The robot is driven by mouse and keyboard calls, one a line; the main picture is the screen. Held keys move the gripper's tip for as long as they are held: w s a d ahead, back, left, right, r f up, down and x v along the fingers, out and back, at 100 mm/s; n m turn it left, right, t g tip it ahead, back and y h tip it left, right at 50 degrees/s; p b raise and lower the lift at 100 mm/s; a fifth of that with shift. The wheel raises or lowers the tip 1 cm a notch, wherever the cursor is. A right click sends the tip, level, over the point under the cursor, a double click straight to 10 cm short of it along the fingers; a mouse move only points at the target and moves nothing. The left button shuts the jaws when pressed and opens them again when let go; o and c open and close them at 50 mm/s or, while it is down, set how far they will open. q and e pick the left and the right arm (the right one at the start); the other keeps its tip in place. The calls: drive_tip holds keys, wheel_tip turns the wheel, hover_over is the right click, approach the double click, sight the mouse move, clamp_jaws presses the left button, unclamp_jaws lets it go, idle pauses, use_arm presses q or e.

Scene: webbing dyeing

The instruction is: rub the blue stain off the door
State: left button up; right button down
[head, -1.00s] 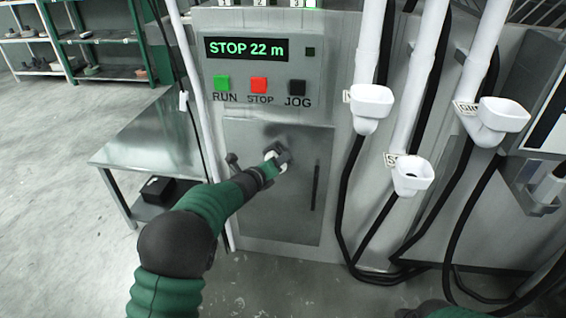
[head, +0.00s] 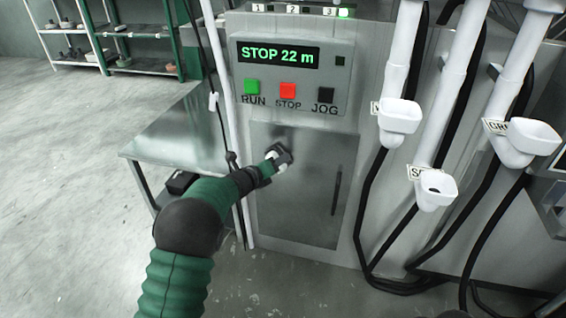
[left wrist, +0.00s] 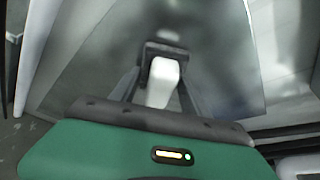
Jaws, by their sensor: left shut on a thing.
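The grey metal door (head: 315,205) is on the machine front, below the buttons, and has a dark vertical handle (head: 336,190). My left gripper (head: 282,156) is at the door's upper left part, shut on a small white thing, perhaps a pad or cloth. In the left wrist view this white thing (left wrist: 162,82) sits between the dark fingers, in front of the door (left wrist: 110,65). I cannot tell whether it touches the door. A dark smudge (left wrist: 172,27) shows on the door just beyond the fingertips; no clear blue shows, and the gripper may hide some. My right gripper is out of view.
Above the door is a panel with RUN (head: 251,87), STOP (head: 288,91) and JOG (head: 326,95) buttons. White funnels (head: 398,115) on pipes and black hoses stand to the right. A metal table (head: 175,140) stands to the left.

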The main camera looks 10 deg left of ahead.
use_arm(q)
drive_tip(key=shift+w+a+r, duration=0.1)
drive_tip(key=shift+a+r, duration=0.05)
drive_tip(key=shift+a, duration=0.8)
drive_tip(key=shift+s, duration=0.2)
drive_tip(key=s+b, duration=0.2)
drive_tip(key=s, duration=0.3)
drive_tip(key=shift+s+b, duration=0.3)
drive_tip(key=shift+s+a+b, duration=0.1)
drive_tip(key=shift+s+b, duration=0.45)
drive_tip(key=shift+s, duration=0.95)
